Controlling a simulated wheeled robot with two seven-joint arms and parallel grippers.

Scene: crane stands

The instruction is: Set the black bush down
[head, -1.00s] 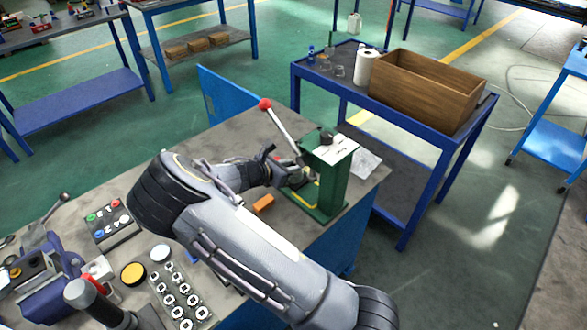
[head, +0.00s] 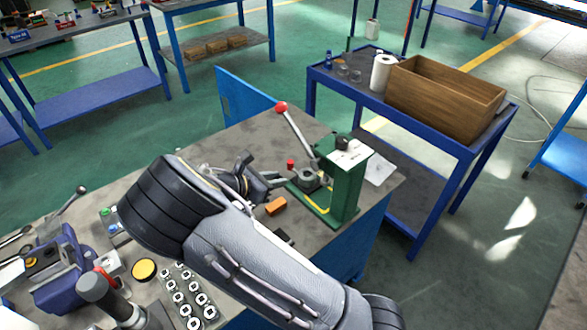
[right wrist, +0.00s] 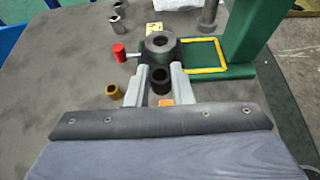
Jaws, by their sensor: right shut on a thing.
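The black bush (right wrist: 161,80) is between the two fingertips of my right gripper (right wrist: 160,84) in the right wrist view. The gripper is shut on it. The bush is just in front of the round steel fixture (right wrist: 160,43) of the green press, apart from it. I cannot tell whether its underside touches the table. In the head view my right gripper (head: 280,183) is low over the table, left of the press (head: 345,185), and the bush cannot be made out there. My left gripper is not in view.
A red knob (right wrist: 119,51) sticks out left of the fixture. A brass bush (right wrist: 113,90) and a steel bush (right wrist: 115,22) stand on the table (right wrist: 60,85). An orange block (head: 276,206) lies close to the gripper. The press lever (head: 294,128) leans up left.

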